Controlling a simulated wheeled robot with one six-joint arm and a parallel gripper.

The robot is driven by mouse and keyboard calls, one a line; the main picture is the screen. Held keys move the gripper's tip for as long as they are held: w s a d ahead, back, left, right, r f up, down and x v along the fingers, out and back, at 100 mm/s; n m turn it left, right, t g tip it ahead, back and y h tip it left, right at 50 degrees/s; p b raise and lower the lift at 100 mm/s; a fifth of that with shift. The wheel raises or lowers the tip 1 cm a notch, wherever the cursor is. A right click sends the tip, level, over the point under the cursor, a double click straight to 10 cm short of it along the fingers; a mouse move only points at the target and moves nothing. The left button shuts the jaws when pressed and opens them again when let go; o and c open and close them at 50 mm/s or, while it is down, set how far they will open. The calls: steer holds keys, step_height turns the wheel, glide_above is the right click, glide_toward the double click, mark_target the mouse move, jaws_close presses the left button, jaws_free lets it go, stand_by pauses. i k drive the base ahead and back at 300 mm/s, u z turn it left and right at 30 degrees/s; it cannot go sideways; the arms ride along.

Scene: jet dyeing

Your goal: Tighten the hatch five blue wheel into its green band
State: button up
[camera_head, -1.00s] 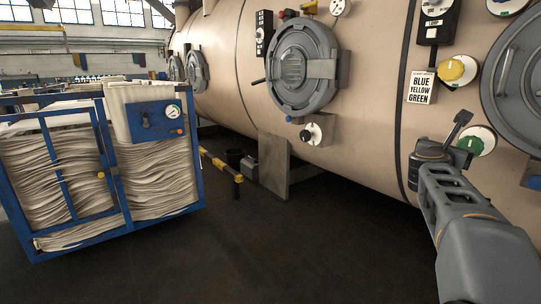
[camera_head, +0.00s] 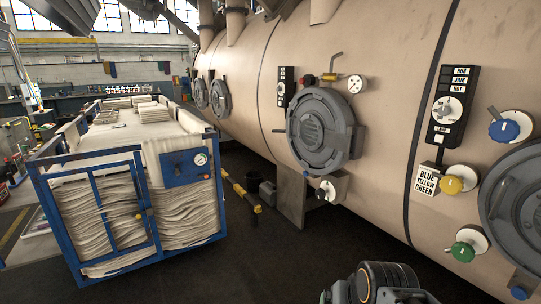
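A blue wheel (camera_head: 504,130) sits on a round pale dial at the right, on the large beige vessel (camera_head: 390,70). A coloured band on its dial is too small to make out. Below it are a yellow wheel (camera_head: 452,184) and a green wheel (camera_head: 463,251), each on its own pale dial. A sign (camera_head: 427,180) beside the yellow wheel reads BLUE YELLOW GREEN. No hatch number is readable, so I cannot tell which hatch is five. Part of my arm shows at the bottom edge, below the wheels and apart from them. My gripper's fingers are not visible.
A closed round grey hatch (camera_head: 320,130) is at centre; another hatch (camera_head: 515,210) is cut by the right edge. A blue-framed cart (camera_head: 140,200) of folded cloth stands left. A yellow-black barrier (camera_head: 241,190) lies low between. Dark floor is clear in front.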

mark_target(502, 131)
steer(key=z, duration=1.25)
